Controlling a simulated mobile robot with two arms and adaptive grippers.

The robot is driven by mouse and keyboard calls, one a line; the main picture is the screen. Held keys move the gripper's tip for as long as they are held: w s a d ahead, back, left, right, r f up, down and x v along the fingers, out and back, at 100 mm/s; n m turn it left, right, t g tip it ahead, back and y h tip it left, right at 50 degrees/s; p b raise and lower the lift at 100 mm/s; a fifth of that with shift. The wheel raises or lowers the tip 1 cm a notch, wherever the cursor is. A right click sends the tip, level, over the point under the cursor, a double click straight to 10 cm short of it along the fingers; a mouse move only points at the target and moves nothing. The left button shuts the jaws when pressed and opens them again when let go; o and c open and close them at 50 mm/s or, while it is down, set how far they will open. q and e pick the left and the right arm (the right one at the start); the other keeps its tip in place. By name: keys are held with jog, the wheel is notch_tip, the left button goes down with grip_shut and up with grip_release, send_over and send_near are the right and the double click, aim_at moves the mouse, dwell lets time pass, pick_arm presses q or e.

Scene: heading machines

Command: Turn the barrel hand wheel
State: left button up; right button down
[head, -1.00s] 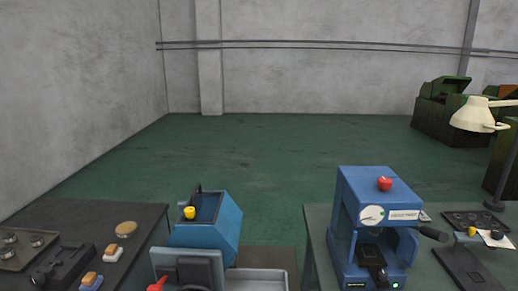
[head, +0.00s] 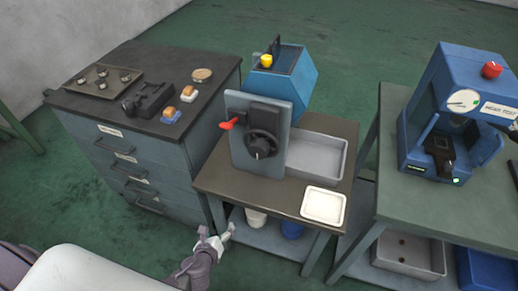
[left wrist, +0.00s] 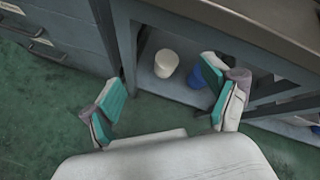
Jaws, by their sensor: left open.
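The barrel hand wheel (head: 262,145) is a black wheel on the front of a grey upright plate (head: 241,160), in the middle of the head view. Behind it stands a blue barrel (head: 290,80) with a yellow knob on top. A red lever (head: 228,124) sticks out left of the wheel. My left gripper (head: 216,236) is below and left of the wheel, in front of the bench and lower than its top. In the left wrist view the left gripper (left wrist: 165,108) is open and empty, facing the lower shelf. The right gripper is not in view.
The brown bench (head: 270,197) carries a grey tray (head: 335,150) and a white tray (head: 323,205). A white cup (left wrist: 166,63) stands on its lower shelf. A drawer cabinet (head: 125,165) is left, a blue press (head: 455,105) right. Green floor is open in front.

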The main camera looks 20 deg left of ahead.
pick_arm(q)
jog(key=w+d+r+m+t, duration=0.3)
jog(key=r+m, duration=0.2)
jog(key=r, duration=0.4)
jog(key=m+t+h, duration=0.3)
jog(key=m+t, duration=0.1)
jog(key=m, duration=0.4)
send_near(257, 153)
jog(key=w, duration=0.3)
jog(key=w+p, duration=0.1)
jog(key=w, duration=0.2)
jog(key=w+p, duration=0.1)
jog(key=w, duration=0.3)
jog(key=shift+d, duration=0.4)
jog(key=shift+w, duration=0.45)
jog(key=c, duration=1.2)
jog(key=shift+o, duration=0.2)
